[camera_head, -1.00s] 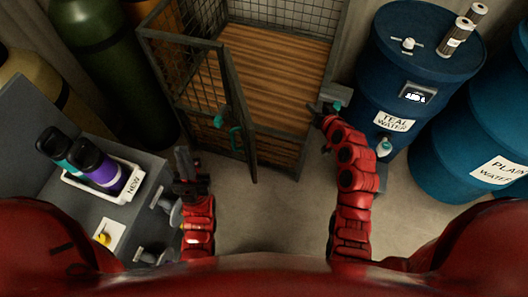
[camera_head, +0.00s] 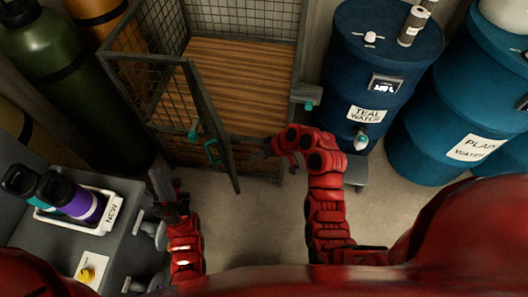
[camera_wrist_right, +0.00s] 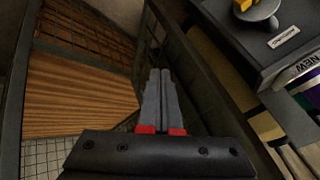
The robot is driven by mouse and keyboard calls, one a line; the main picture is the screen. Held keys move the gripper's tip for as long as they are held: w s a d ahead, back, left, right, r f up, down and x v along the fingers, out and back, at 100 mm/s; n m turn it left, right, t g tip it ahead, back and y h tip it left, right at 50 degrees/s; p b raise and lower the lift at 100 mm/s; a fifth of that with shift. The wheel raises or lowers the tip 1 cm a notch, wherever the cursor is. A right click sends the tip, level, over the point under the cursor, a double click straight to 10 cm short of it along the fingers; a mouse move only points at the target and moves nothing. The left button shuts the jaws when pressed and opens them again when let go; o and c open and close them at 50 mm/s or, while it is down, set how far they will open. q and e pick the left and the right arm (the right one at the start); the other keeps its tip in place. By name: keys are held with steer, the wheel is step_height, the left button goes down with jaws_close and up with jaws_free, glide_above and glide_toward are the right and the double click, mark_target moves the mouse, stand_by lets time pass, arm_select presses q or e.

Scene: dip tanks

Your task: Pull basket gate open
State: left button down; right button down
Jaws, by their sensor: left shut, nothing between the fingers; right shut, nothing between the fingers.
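The basket is a grey metal mesh cage with a slatted wooden floor (camera_head: 240,75). Its mesh gate (camera_head: 168,82) stands partly open, swung out on the left, with a teal handle (camera_head: 211,152) low near its free edge. My right gripper (camera_head: 258,150) is shut and empty, in the opening just right of the gate's free edge; I cannot tell whether it touches. In the right wrist view its closed fingers (camera_wrist_right: 160,92) point along dark gate bars, with the wooden floor at left. My left gripper (camera_head: 160,185) is shut and empty, outside the gate at lower left.
A blue teal water drum (camera_head: 345,75) stands right of the basket, with a plain water drum (camera_head: 425,130) beyond it. A grey bench (camera_head: 110,248) with a white tray (camera_head: 60,222) of bottles is at left. Gas cylinders (camera_head: 65,65) stand behind it. Floor before the basket is clear.

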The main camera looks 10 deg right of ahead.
steer(key=a, duration=0.1)
steer(key=a+f+p, duration=0.1)
steer(key=a, duration=0.1)
steer(key=a+p, duration=0.1)
steer(key=shift+s+a+f, duration=0.2)
steer(key=shift+s+a, duration=0.15)
steer(key=shift+a, duration=0.05)
